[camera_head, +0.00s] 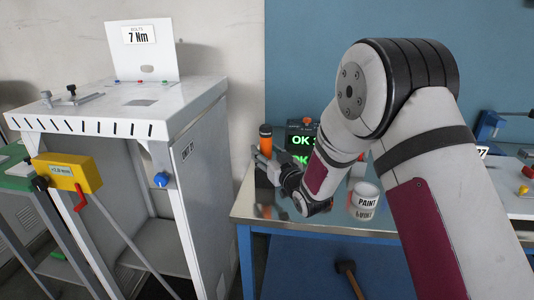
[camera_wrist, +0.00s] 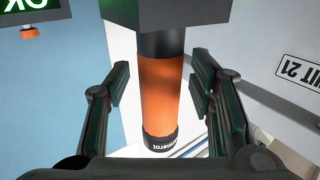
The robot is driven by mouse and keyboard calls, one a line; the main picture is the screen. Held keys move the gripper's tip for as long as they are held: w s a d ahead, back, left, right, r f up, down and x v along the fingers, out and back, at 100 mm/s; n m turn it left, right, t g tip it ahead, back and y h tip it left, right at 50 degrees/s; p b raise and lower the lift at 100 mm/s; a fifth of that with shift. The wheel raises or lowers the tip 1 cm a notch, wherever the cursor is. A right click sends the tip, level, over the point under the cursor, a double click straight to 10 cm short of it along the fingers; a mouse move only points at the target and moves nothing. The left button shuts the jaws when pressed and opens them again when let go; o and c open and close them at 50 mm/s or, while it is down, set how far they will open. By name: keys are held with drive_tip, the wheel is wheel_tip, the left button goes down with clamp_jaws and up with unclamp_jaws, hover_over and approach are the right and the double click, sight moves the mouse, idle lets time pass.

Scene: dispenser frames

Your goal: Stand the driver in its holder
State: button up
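The driver (camera_head: 265,132) shows in the head view as an upright orange cylinder with a dark band, at the left end of the blue-framed table. In the wrist view the driver (camera_wrist: 160,95) has an orange grip, a black lettered cap and a black collar. Its collar end meets a dark block (camera_wrist: 167,14); I cannot tell whether that is its holder or part of the tool. My gripper (camera_head: 268,165) is at the driver. Its fingers (camera_wrist: 161,92) stand on either side of the grip with narrow gaps, open. My fingers partly hide the driver's lower part in the head view.
A paint can (camera_head: 364,201) stands on the table (camera_head: 290,221), right of my wrist. A display with green OK text (camera_head: 301,140) stands behind my gripper. A white cabinet (camera_head: 190,100) with a 7 Nm sign (camera_head: 138,36) is at left, separated from the table by a narrow gap.

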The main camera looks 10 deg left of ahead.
drive_tip(key=shift+r, duration=0.2)
drive_tip(key=v, duration=1.2)
